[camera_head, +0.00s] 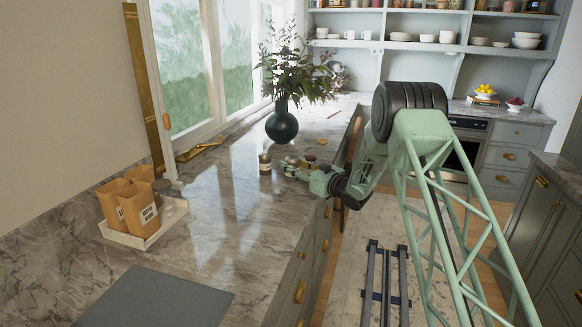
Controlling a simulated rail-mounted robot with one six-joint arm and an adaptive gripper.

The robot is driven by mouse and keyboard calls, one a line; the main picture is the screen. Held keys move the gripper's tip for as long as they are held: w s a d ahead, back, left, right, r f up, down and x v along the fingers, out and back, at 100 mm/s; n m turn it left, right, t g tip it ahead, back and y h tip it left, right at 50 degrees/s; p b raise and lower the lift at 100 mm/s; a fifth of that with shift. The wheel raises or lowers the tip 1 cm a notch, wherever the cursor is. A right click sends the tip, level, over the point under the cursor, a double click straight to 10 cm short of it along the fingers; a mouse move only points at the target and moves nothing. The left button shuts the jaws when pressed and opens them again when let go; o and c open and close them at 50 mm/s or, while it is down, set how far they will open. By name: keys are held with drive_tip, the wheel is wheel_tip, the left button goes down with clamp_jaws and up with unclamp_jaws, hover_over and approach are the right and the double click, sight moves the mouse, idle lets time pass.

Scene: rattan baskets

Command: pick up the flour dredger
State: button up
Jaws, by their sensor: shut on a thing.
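My gripper (297,168) is over the marble counter, reaching in from the right, just in front of the dark vase. It is shut on a small can-like thing at its fingertips, which looks like the flour dredger (291,160). The fingers partly hide this thing, and it is too small to see in detail. I cannot tell whether it touches the counter. A similar small can (265,163) with a darker top stands upright just left of the gripper, apart from it.
A dark round vase (282,125) with leafy branches stands behind the gripper. A small round brownish thing (310,158) lies close by the gripper. A white tray (132,238) with brown packets and jars is at the left. A grey slab (155,298) lies in front. The middle counter is clear.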

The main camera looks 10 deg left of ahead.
drive_tip(key=s+d+p, duration=0.1)
drive_tip(key=s+d, duration=0.3)
drive_tip(key=s, duration=0.2)
drive_tip(key=s+d+r, duration=0.1)
drive_tip(key=s+d, duration=0.2)
drive_tip(key=s, duration=0.3)
drive_tip(key=shift+s+d+r+p, duration=0.15)
drive_tip(key=shift+s+d+p, duration=0.2)
drive_tip(key=shift+s+d, duration=0.05)
